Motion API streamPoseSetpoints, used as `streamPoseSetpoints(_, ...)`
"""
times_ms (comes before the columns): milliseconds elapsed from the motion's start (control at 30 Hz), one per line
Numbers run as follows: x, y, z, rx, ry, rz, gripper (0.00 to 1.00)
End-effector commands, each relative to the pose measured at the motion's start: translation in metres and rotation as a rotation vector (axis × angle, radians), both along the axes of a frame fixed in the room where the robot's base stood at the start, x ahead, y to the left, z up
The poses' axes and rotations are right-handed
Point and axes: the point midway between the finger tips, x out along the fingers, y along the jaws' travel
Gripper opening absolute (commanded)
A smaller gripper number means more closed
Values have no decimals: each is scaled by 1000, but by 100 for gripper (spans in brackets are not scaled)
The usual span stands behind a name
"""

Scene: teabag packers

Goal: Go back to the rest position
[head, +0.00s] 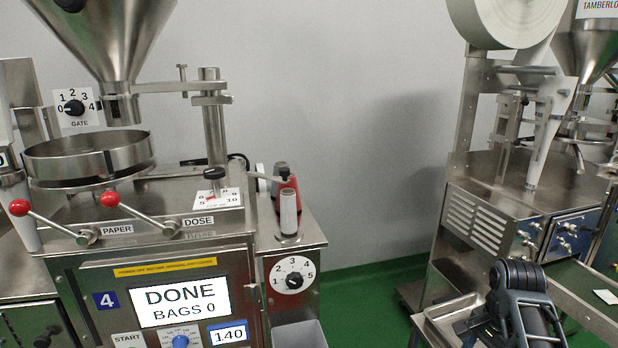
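A dark, ribbed part of my arm shows at the lower right of the head view, folded and running out of the bottom edge. My gripper's fingers do not show, so I cannot see whether it holds anything. The steel packing machine marked 4 (150,262) stands at the left. Its screen (180,303) reads DONE, BAGS 0, and a small blue display (229,334) reads 1.40. The arm part is well to the right of this machine and apart from it.
Two red-knobbed levers, PAPER (55,221) and DOSE (140,215), stick out from the machine. A numbered dial (293,274) is on its right side. A second machine (500,215) with a paper roll (505,18) stands at the right. Green floor (375,300) lies between them.

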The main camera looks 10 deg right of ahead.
Motion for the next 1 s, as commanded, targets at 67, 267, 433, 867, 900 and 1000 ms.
streamPoseSetpoints(67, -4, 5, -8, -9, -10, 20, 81)
streamPoseSetpoints(267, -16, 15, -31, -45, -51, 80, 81)
streamPoseSetpoints(433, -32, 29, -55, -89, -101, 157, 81)
streamPoseSetpoints(867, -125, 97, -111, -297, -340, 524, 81)
streamPoseSetpoints(900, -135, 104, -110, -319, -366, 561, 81)
streamPoseSetpoints(1000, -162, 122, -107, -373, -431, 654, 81)
